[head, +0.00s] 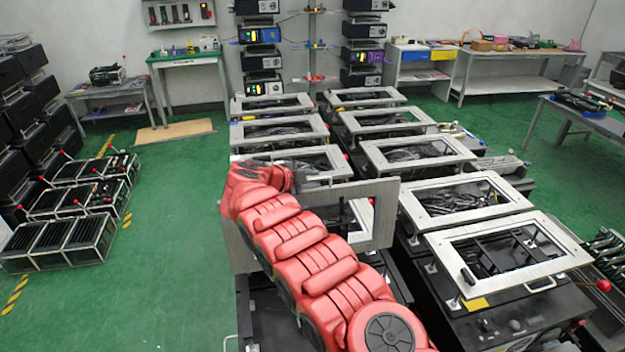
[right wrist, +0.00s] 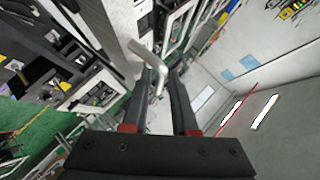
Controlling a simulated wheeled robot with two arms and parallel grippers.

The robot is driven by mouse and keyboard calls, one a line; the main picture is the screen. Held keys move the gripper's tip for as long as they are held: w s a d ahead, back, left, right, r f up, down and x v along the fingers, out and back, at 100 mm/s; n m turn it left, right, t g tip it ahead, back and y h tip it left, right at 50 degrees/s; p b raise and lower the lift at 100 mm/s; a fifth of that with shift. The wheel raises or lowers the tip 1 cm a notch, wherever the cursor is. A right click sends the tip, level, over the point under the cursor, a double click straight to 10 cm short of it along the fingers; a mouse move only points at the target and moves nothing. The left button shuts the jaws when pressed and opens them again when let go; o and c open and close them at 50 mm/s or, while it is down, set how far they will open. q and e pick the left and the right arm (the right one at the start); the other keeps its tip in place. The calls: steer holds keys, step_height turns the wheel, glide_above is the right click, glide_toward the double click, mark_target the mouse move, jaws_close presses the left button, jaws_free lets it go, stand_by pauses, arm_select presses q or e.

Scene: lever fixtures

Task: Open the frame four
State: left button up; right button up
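One metal window frame (head: 381,220) in the near left row is raised and stands steeply tilted above its black box, behind my red right arm. Which frame is number four I cannot tell. In the right wrist view, a bent metal handle (right wrist: 148,62) comes off a grey frame edge (right wrist: 108,28), and its end lies between the fingers of my right gripper (right wrist: 162,75). The fingers are apart, with gaps beside the handle. In the head view my arm hides the right gripper and this handle. My left gripper is not in view.
Two rows of boxes with flat-lying window frames (head: 463,199) fill the middle. The nearest right one (head: 440,245) has a handle on its front edge. Black racks (head: 60,245) stand on the green floor at left. Open floor (head: 170,230) lies between racks and boxes.

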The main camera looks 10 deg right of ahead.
steer(key=shift+s+a+f, duration=0.1)
steer(key=shift+s+f, duration=0.05)
steer(key=shift+f, duration=0.05)
steer(key=shift+b+v, duration=0.65)
steer(key=shift+v, duration=0.1)
steer(key=shift+s+a+r+b, duration=0.25)
steer(key=shift+s+a+b, duration=0.05)
steer(key=shift+a, duration=0.15)
steer(key=p+v, duration=0.7)
steer(key=v, duration=0.7)
steer(key=shift+r, duration=0.4)
steer(key=shift+a, duration=0.15)
